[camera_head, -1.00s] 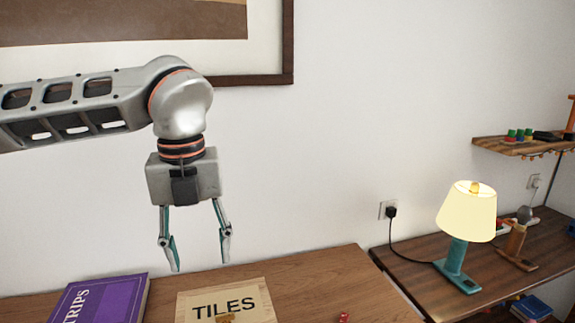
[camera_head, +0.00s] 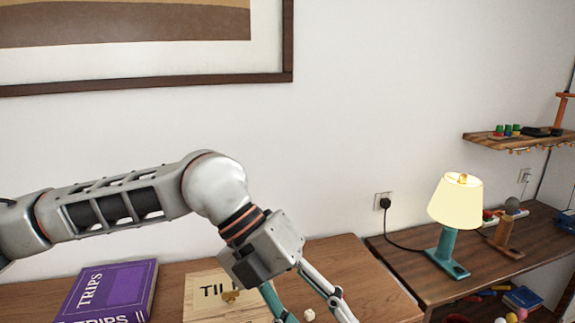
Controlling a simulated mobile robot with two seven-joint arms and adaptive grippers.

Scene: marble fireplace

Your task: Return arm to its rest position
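My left arm comes in from the left in the head view. Its gripper (camera_head: 312,304) hangs tilted down and to the right over the wooden table (camera_head: 373,280). A small white piece (camera_head: 308,314) shows between the fingers, seemingly on the table. My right gripper is not in view.
A purple TRIPS box (camera_head: 128,283) and a tan TILES box (camera_head: 204,305) with a small piece on top lie below the arm. A lit lamp (camera_head: 457,203) stands on the right-hand table. A wall shelf (camera_head: 484,138) and framed picture (camera_head: 287,40) are behind.

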